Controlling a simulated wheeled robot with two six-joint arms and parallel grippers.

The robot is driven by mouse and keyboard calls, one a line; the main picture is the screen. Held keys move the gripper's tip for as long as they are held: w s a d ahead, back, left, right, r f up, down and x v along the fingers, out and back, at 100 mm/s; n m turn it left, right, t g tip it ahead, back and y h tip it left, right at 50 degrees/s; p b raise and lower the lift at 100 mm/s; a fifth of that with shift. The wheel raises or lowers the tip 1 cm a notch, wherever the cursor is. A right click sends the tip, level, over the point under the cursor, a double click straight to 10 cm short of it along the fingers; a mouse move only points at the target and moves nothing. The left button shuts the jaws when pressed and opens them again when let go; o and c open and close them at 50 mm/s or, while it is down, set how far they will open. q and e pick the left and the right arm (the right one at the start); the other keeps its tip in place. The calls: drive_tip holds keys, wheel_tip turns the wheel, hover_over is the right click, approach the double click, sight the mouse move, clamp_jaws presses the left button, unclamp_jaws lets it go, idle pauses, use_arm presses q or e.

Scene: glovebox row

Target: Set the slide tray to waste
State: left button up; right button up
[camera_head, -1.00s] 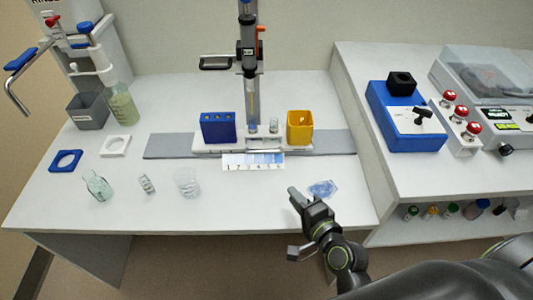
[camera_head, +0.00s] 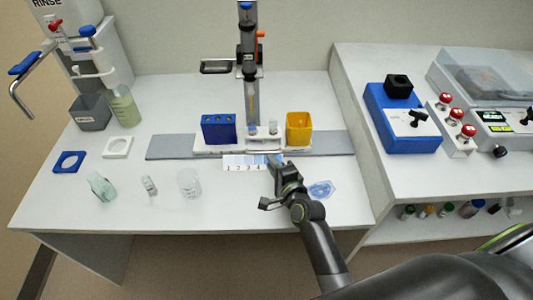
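The slide tray (camera_head: 208,149) is a white carriage on a long grey rail (camera_head: 170,147). It carries a blue holed block (camera_head: 218,129) on the left, a small clear vial (camera_head: 273,128) and a yellow open cup (camera_head: 299,129) on the right. A strip numbered from 1 (camera_head: 240,162) lies in front of it, its right part covered by my gripper. An upright dispenser column (camera_head: 252,85) stands over the tray's middle, between block and cup. My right gripper (camera_head: 273,162) is at the tray's front edge, over the strip; its finger gap and any contact are unclear. My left gripper is out of view.
On the left stand a glass bottle (camera_head: 101,187), a small vial (camera_head: 149,186) and a clear beaker (camera_head: 189,184). A blue-marked patch (camera_head: 321,189) lies right of my arm. A blue box with a knob (camera_head: 405,124) stands on the right bench.

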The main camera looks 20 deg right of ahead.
drive_tip(key=shift+x, duration=2.35)
clamp_jaws()
